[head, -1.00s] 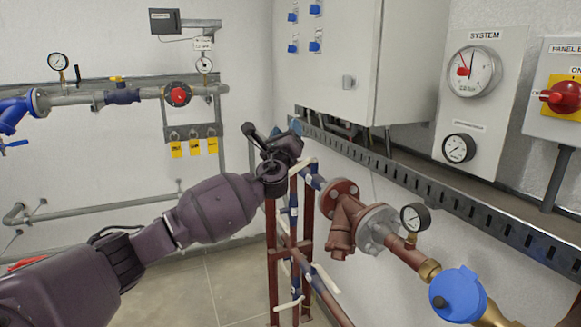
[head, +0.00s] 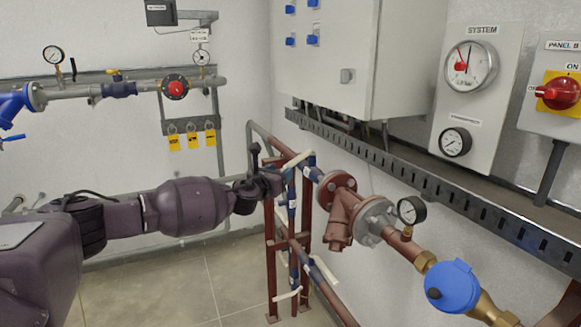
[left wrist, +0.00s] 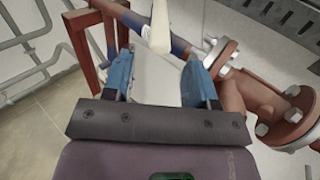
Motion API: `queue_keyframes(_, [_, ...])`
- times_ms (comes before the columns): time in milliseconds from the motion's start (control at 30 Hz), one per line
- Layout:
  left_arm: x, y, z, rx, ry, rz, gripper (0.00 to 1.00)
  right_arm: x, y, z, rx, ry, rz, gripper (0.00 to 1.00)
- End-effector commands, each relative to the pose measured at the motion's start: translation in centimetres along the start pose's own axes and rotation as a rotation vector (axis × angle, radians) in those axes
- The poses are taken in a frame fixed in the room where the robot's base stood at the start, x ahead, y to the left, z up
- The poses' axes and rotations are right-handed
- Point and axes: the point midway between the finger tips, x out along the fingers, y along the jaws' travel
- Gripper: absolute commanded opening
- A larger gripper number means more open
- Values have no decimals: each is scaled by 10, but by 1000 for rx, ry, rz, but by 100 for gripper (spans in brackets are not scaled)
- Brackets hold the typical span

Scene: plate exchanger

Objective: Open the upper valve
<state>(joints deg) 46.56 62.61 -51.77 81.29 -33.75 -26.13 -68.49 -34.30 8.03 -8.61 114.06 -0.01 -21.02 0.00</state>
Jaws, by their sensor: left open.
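The upper valve's white lever (head: 298,160) sits at the top of the blue-banded pipe on the red-brown stand, in the middle of the head view. My left gripper (head: 278,174) is right beside it, coming in level from the left. In the left wrist view, the left gripper's two blue fingers (left wrist: 159,70) are apart. The white lever (left wrist: 160,28) points down toward the gap between them, and nothing is clamped. In the head view the fingers are small and partly hidden by the wrist. My right gripper is not in view.
A lower white lever (head: 324,270) sits on the same stand (head: 271,260). A red-brown flanged strainer (head: 340,215), a gauge (head: 411,210) and a blue-capped fitting (head: 453,287) lie to the right. A slotted cable tray (head: 430,195) runs along the wall. The floor at left is clear.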

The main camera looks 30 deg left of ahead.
Motion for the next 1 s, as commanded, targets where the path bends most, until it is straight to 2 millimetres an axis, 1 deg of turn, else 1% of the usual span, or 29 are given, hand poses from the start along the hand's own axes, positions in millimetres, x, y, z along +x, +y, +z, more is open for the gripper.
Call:
queue_keyframes(33, [8,-1,-1,-1,-1,0,52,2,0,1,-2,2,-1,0])
queue_keyframes(200, [32,0,-2,-2,0,2,52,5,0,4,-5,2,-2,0])
queue_keyframes(400, [55,0,-2,-2,1,1,52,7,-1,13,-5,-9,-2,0])
queue_keyframes(500, [63,0,-2,-2,0,1,52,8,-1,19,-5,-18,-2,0])
queue_keyframes(733, [70,0,-1,-1,0,1,52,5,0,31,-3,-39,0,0])
queue_keyframes(967, [71,0,0,-1,0,1,52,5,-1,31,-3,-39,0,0])
queue_keyframes(1000, [71,0,0,-1,0,1,49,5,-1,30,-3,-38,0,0])
